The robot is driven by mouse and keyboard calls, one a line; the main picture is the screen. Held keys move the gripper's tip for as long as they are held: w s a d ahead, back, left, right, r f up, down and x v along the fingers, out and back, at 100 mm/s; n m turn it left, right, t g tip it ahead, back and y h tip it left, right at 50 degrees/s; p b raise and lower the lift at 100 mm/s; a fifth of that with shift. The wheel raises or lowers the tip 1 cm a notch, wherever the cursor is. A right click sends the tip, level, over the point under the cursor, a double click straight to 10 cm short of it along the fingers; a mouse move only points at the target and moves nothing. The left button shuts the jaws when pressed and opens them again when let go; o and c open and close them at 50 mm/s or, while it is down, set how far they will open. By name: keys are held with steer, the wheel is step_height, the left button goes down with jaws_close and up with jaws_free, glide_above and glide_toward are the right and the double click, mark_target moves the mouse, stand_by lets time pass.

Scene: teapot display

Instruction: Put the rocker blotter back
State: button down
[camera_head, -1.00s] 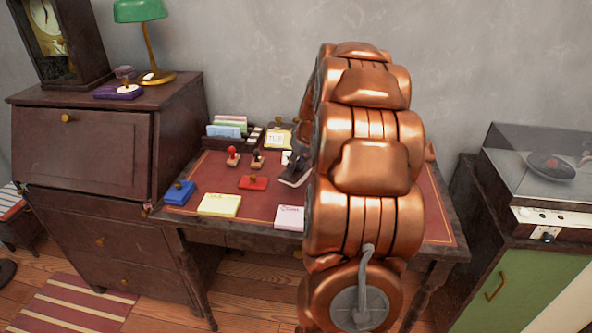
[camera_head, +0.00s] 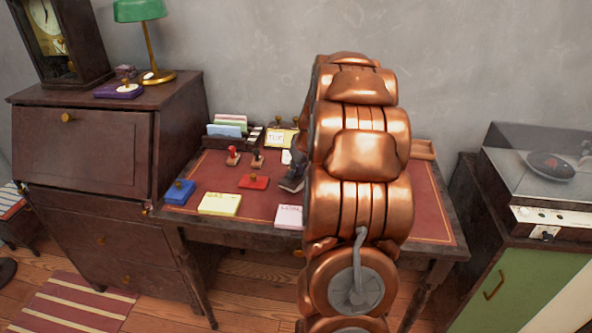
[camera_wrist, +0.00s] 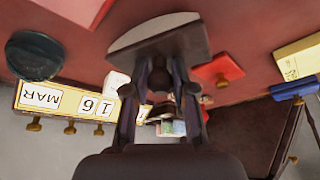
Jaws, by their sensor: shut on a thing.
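The rocker blotter (camera_wrist: 158,40) is a dark grey block with a pale curved edge. My gripper (camera_wrist: 161,78) is shut on it, with the fingers at its handle side in the wrist view. In the head view the blotter (camera_head: 291,181) shows as a small dark shape over the red desk top (camera_head: 230,170), just left of my copper arm. It looks tilted there. I cannot tell whether it touches the desk. My arm hides most of the gripper and the middle of the desk.
A red pad (camera_head: 254,182), blue pad (camera_head: 180,192), yellow notes (camera_head: 220,204) and pink notes (camera_head: 289,216) lie left of my arm. Two stamps (camera_head: 233,157) stand behind. A calendar (camera_wrist: 65,101) and round dark object (camera_wrist: 34,55) are near. A wooden tray (camera_head: 422,149) stands right.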

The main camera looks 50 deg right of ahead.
steer(key=shift+f, duration=0.15)
steer(key=c, duration=1)
jaws_free()
steer(key=shift+o, duration=0.2)
steer(key=shift+r, duration=0.3)
steer(key=v, duration=1.1)
steer(key=shift+s+r, duration=0.15)
steer(key=shift+r, duration=0.2)
